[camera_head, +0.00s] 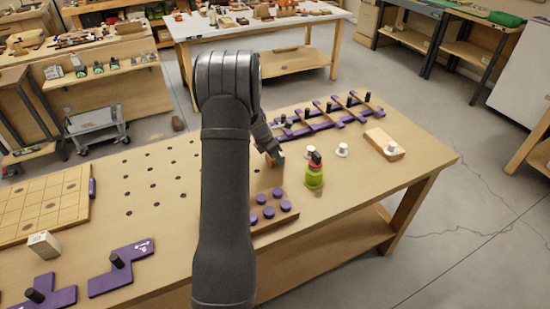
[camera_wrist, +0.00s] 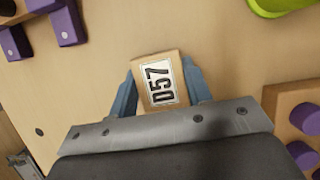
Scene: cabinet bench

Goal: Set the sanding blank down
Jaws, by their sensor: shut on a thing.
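In the head view my gripper (camera_head: 276,157) is over the middle of the bench (camera_head: 330,202), partly hidden by my arm. I cannot make out the blank there. The bare wooden bench top shows beneath the blank in the wrist view; whether the blank touches it I cannot tell.
A board with purple knobs (camera_head: 270,213) lies nearer. A purple rack (camera_head: 325,114) lies behind. A knobbed wooden block (camera_head: 384,145) is at the right. A gridded board (camera_head: 45,205) and purple pieces lie left.

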